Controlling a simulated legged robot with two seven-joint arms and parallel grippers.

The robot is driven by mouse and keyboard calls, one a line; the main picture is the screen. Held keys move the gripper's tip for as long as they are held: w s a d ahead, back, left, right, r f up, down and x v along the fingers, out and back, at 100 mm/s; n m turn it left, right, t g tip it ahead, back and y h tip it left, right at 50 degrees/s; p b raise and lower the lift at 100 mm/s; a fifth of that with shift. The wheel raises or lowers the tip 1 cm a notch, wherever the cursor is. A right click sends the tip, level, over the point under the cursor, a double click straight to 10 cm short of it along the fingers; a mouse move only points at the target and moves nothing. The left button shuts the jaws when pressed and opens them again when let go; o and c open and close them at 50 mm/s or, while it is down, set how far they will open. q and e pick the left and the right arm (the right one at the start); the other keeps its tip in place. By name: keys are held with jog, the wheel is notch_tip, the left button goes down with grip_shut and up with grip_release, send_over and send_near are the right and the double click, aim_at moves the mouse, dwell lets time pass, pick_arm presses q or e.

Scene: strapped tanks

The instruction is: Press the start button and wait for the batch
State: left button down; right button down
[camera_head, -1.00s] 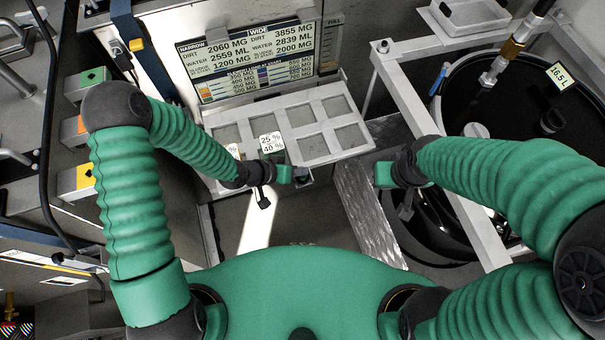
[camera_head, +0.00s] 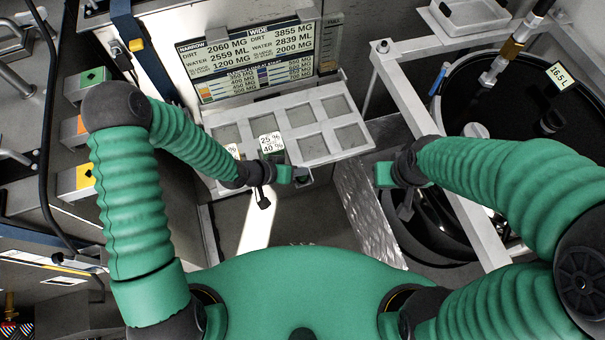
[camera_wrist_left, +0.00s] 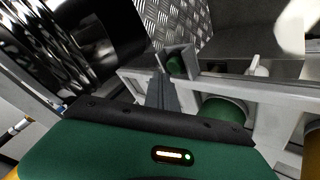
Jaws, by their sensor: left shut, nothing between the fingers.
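Three boxes with coloured faces stand in a column at the left of the head view: a green one (camera_head: 93,76), an orange one (camera_head: 78,126) and a yellow one (camera_head: 80,178). No readable word marks any of them as the start button. My left gripper (camera_head: 297,176) is shut and empty at the front edge of the grey compartment tray (camera_head: 318,150), well right of these boxes. Its closed fingers (camera_wrist_left: 162,88) show in the left wrist view near the metal frame. My right gripper (camera_head: 384,175) is farther right, apart from the left one; its fingers are not clear.
A panel (camera_head: 248,60) lists dirt and water amounts under narrow and wide. A 25 % / 40 % label (camera_head: 271,143) stands at the tray. A black tank (camera_head: 500,75) tagged 16.5 L (camera_head: 560,75) stands in a pale frame (camera_head: 405,90) at right. A black cable (camera_head: 47,130) hangs left.

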aim_at(300, 178)
pick_arm(q)
jog(key=shift+f, duration=0.4)
jog(key=shift+f+b, duration=0.45)
jog(key=shift+f, duration=0.05)
dwell(0.8)
jog(key=shift+s, duration=0.1)
jog(key=shift+r+p, duration=0.95)
notch_tip(300, 178, up, 5)
jog(key=p, duration=0.5)
jog(key=shift+r, duration=0.1)
